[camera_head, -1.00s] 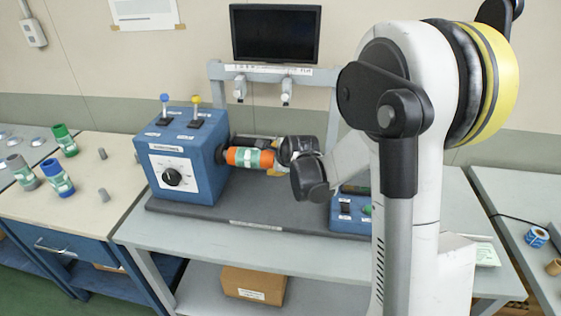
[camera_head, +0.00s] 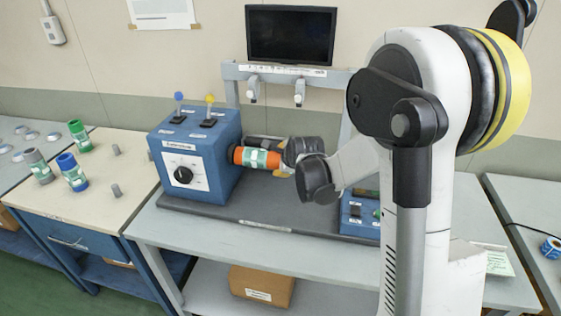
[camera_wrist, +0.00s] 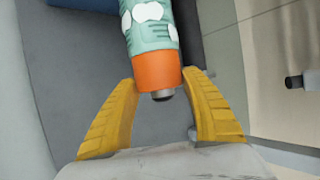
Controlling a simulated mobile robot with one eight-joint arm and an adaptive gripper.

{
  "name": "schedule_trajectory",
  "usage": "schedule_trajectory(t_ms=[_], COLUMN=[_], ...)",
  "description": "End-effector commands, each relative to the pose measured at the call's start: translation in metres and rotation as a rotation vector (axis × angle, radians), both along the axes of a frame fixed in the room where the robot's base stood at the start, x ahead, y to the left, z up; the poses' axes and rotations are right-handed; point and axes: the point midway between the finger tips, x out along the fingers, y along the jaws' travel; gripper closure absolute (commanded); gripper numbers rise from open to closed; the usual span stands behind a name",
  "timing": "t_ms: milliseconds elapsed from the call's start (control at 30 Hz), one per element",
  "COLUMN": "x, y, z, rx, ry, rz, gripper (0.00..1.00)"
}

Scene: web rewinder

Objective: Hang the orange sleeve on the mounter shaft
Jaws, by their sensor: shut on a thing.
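The orange sleeve (camera_head: 258,158) with a green-and-white label lies level at the right side of the blue mounter box (camera_head: 182,172). Its left end is against the dark hub there. In the wrist view the sleeve (camera_wrist: 155,70) shows its orange end towards me, and a short grey shaft stub (camera_wrist: 162,96) pokes out of that end, so the sleeve appears to be around the shaft. My gripper (camera_head: 284,165) is at the sleeve's right end. In the wrist view its yellow fingers (camera_wrist: 163,78) are shut on the orange end, one tip on each side.
The left table holds green (camera_head: 79,136), blue (camera_head: 72,172) and grey (camera_head: 38,166) sleeves. A small blue control box (camera_head: 360,214) stands right of the mounter, below my arm. A monitor (camera_head: 290,35) is behind. A cardboard box (camera_head: 262,287) sits on the lower shelf.

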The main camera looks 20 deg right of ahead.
Motion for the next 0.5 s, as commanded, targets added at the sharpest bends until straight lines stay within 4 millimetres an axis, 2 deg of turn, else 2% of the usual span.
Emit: schedule_trajectory(t_ms=[333, 367, 400, 433, 500], x=[-0.0002, -0.0002, -0.0002, -0.0002, -0.0002], y=[-0.0001, -0.0001, -0.0001, -0.0002, -0.0001], z=[-0.0025, -0.0026, -0.0026, -0.0025, -0.0025], rx=[0.000, -0.001, 0.000, 0.000, 0.000], ry=[0.001, 0.001, 0.001, 0.001, 0.000], rz=[0.001, 0.000, 0.001, 0.000, 0.000], gripper=[0.86, 0.39, 0.27, 0.20, 0.20])
